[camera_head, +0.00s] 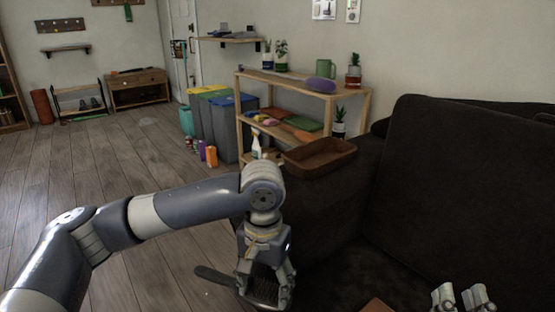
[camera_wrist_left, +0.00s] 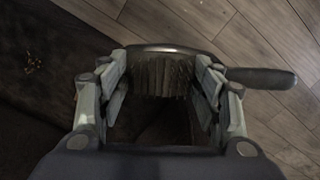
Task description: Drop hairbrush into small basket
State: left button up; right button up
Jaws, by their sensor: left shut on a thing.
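My left gripper (camera_head: 265,283) is shut on the hairbrush (camera_head: 215,276), a dark brush with a bristled head and a black handle. The handle sticks out to the left in the head view. In the left wrist view the bristled head of the hairbrush (camera_wrist_left: 160,76) sits between the fingers of my left gripper (camera_wrist_left: 160,95), its handle pointing right. A shallow brown open container (camera_head: 318,168), which looks like the small basket, rests on the sofa's armrest, above and right of the left gripper. My right gripper (camera_head: 463,299) shows only its fingertips at the bottom edge.
A dark sofa (camera_head: 450,180) fills the right side. Behind the container stands a wooden shelf (camera_head: 300,82) with plants, a green mug and cloths. Bins (camera_head: 225,127), cans and a spray bottle (camera_head: 256,146) stand near it. The wooden floor (camera_head: 110,165) at left is mostly clear.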

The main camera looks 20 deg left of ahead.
aim_at(320, 158)
jog(key=u, duration=1.85)
jog(key=i+u, duration=0.45)
jog(key=i, duration=0.95)
jog(key=i+j+z, duration=0.15)
jog(key=i+z, duration=0.2)
jog(key=i, duration=0.15)
jog(key=i+j+z, duration=0.3)
jog(key=i, duration=0.15)
jog(key=z, duration=1.9)
